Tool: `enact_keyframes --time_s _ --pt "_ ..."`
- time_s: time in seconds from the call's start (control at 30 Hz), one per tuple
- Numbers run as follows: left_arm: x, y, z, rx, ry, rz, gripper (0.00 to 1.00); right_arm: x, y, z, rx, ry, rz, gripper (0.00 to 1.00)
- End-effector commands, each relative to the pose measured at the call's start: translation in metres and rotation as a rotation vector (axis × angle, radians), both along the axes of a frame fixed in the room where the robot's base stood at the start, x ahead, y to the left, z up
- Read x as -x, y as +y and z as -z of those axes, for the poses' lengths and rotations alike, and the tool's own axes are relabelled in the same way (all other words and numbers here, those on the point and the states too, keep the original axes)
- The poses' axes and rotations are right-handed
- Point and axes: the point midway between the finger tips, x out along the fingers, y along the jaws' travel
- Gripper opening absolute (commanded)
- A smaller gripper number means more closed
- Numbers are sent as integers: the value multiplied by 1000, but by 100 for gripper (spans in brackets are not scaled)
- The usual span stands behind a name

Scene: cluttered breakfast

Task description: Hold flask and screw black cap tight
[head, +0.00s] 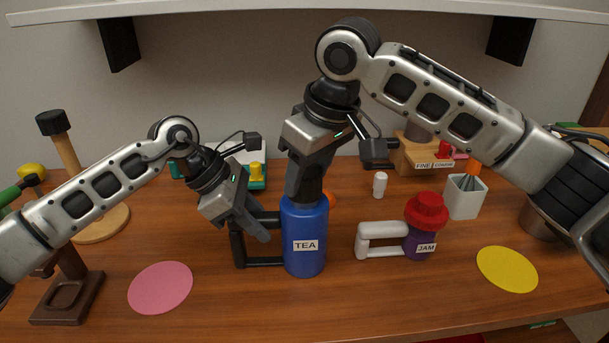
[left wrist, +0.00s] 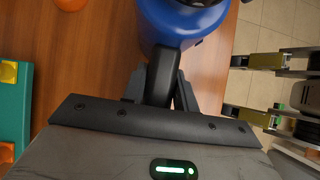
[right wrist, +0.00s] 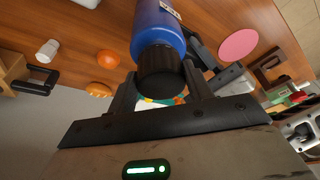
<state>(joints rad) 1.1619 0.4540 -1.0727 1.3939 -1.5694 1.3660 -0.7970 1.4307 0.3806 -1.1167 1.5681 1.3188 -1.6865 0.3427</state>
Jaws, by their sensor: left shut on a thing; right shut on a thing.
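A blue flask (head: 305,259) labelled TEA stands upright on the wooden table in the head view, with a black handle (head: 262,262) on its left side. My left gripper (head: 258,226) is shut on the flask's handle; the left wrist view shows the handle (left wrist: 163,78) between its fingers, beside the blue body (left wrist: 185,22). The black cap (right wrist: 160,73) sits on the top of the flask in the right wrist view. My right gripper (head: 309,192) comes down from above and is shut on the cap, which it hides in the head view. How tight the cap is cannot be seen.
A purple JAM jar (head: 418,245) with a red lid (head: 427,211) and white handle stands to the right. A pink disc (head: 160,288) lies left and a yellow disc (head: 507,269) right. A small white bottle (head: 380,184) stands behind. The table in front of the flask is clear.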

Motion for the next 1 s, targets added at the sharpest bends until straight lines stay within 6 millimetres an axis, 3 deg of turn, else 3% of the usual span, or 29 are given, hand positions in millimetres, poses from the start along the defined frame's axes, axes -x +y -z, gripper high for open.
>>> enact_keyframes --time_s 0.27,0.3,0.37,1.0 --pt "1 -2 -1 5 1 1 0 -1 -1 3 2 5 52 3" --pt "1 -2 -1 5 0 1 0 -1 -1 2 2 5 52 61" --pt "1 -2 -1 5 0 1 0 -1 -1 2 2 5 51 75" --pt "0 -1 -1 4 -1 0 0 0 0 0 0 3 44 72"
